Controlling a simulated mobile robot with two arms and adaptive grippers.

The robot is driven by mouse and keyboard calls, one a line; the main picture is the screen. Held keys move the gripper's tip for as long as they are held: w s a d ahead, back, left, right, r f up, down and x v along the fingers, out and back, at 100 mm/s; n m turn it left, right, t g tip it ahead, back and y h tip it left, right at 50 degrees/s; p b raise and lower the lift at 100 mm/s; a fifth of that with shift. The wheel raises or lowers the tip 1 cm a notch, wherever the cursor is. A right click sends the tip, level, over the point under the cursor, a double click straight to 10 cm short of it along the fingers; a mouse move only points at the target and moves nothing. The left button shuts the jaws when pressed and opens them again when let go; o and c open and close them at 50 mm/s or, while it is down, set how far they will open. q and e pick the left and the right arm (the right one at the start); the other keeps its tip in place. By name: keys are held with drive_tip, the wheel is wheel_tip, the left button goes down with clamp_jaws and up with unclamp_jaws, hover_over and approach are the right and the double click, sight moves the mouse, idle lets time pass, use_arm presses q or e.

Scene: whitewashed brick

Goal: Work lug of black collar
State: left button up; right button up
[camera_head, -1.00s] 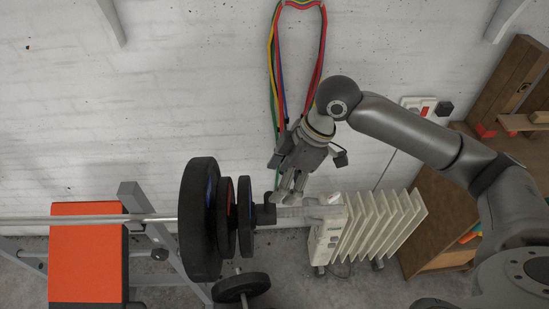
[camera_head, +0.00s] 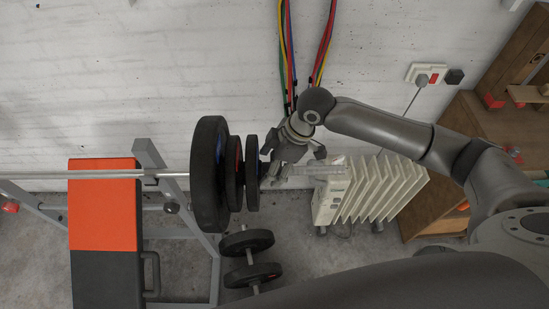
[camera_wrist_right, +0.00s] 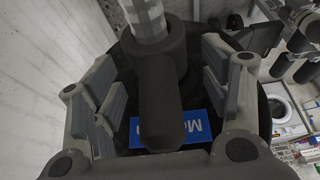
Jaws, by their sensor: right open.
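The black collar (camera_wrist_right: 168,45) sits around the grey bar end (camera_wrist_right: 147,18) in the right wrist view, against the outer plate. Its thick lug (camera_wrist_right: 160,110) sticks out toward the wrist camera and lies between the two fingers of my right gripper (camera_wrist_right: 160,82). The fingers are open, with a gap on each side of the lug. In the head view my right gripper (camera_head: 286,165) is at the barbell's right end, just right of the plates, and mostly hides the collar. The bar end (camera_head: 318,169) shows past it. My left gripper is not in view.
Black plates (camera_head: 209,175) are loaded on the barbell. An orange and black bench (camera_head: 103,215) stands left. A white radiator (camera_head: 375,190) is close right of the gripper. A dumbbell (camera_head: 247,243) lies below; coloured bands (camera_head: 286,55) hang on the wall.

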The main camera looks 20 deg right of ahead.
drive_tip(key=shift+c, duration=1.3)
drive_tip(key=c, duration=0.9)
drive_tip(key=shift+s+a+t, duration=0.2)
drive_tip(key=shift+t, duration=0.2)
drive_tip(key=shift+c, duration=0.4)
drive_tip(key=shift+s+f+t, duration=0.15)
drive_tip(key=shift+s+t, duration=0.1)
drive_tip(key=shift+t, duration=0.45)
drive_tip(key=shift+s+a+f+n+t+h+b, duration=0.25)
drive_tip(key=shift+n+t+h+b, duration=0.2)
drive_tip(key=shift+t, duration=0.45)
drive_tip(key=shift+s+a+n+t+b, duration=0.1)
drive_tip(key=shift+s+n+t+b, duration=0.15)
drive_tip(key=shift+t+b, duration=0.85)
drive_tip(key=shift+s+f+t+h+b, duration=0.1)
drive_tip(key=shift+t+h+b, duration=0.25)
drive_tip(key=shift+t+b, duration=0.75)
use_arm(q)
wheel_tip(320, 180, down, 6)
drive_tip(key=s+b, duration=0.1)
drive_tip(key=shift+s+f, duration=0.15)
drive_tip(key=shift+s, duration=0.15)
use_arm(e)
drive_tip(key=shift+n, duration=0.3)
